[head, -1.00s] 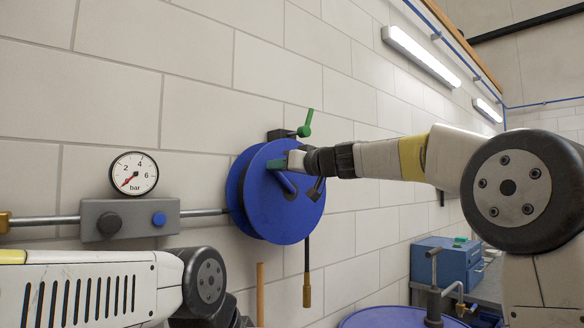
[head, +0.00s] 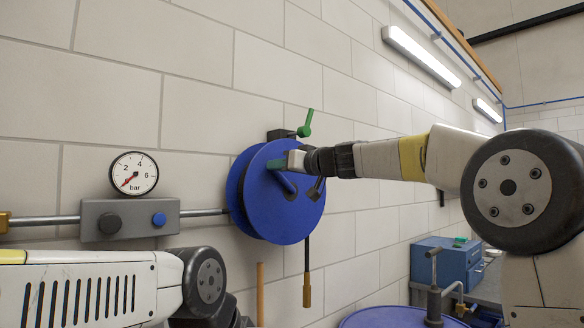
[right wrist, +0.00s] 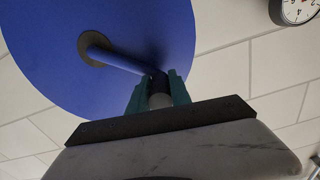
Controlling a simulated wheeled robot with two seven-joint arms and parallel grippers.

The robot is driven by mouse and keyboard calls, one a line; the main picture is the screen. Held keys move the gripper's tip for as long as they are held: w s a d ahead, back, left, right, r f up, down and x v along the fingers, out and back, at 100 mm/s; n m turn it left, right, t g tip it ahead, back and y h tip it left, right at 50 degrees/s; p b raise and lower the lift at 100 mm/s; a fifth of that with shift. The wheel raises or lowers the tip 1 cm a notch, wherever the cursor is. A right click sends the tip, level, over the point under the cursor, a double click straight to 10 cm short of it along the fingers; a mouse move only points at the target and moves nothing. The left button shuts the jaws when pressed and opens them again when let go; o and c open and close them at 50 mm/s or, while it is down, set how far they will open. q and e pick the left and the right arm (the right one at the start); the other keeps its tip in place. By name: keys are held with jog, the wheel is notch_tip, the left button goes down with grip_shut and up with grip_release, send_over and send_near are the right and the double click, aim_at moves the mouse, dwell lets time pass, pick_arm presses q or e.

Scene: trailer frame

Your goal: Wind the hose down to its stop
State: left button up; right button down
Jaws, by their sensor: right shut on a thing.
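The blue hose reel (head: 290,222) is mounted on the wall, its round face towards me. A short dark hose (head: 307,255) hangs below it, ending in a brass-coloured nozzle (head: 307,292). The reel's blue crank arm (right wrist: 115,60) runs from the hub to a dark handle (right wrist: 156,83). My right gripper (head: 277,164) is at the upper part of the reel face. Its teal fingers are shut around the handle, seen close up in the right wrist view (right wrist: 158,92). The fingers and palm hide part of the handle. My left gripper is out of view.
A green lever (head: 306,125) sits on a dark bracket just above the reel. A pressure gauge (head: 134,173) and a grey valve block (head: 128,220) on a pipe are to the left. A blue drum (head: 385,318) and blue toolbox (head: 447,262) stand lower right.

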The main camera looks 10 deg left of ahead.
aim_at(316, 180)
jog(key=shift+r, duration=0.1)
dwell(0.4)
jog(key=w+d+r+m, duration=0.4)
jog(key=w+d+m, duration=0.3)
jog(key=m, duration=0.4)
jog(key=w+d+f+m, duration=0.1)
jog(key=w+f+m, duration=0.1)
jog(key=m, duration=0.2)
jog(key=w+d+f+m, duration=0.2)
jog(key=w+f+m, duration=0.1)
jog(key=m, duration=0.1)
jog(key=w+d+f+m, duration=0.2)
jog(key=w+m, duration=0.1)
jog(key=m, duration=0.2)
jog(key=shift+w+d+f, duration=0.1)
jog(key=shift+w+f, duration=0.15)
jog(key=shift+f, duration=0.05)
jog(key=shift+w+d+f+m, duration=0.1)
jog(key=shift+w+f+m, duration=0.05)
jog(key=shift+f+m, duration=0.75)
jog(key=c, duration=1.2)
grip_release()
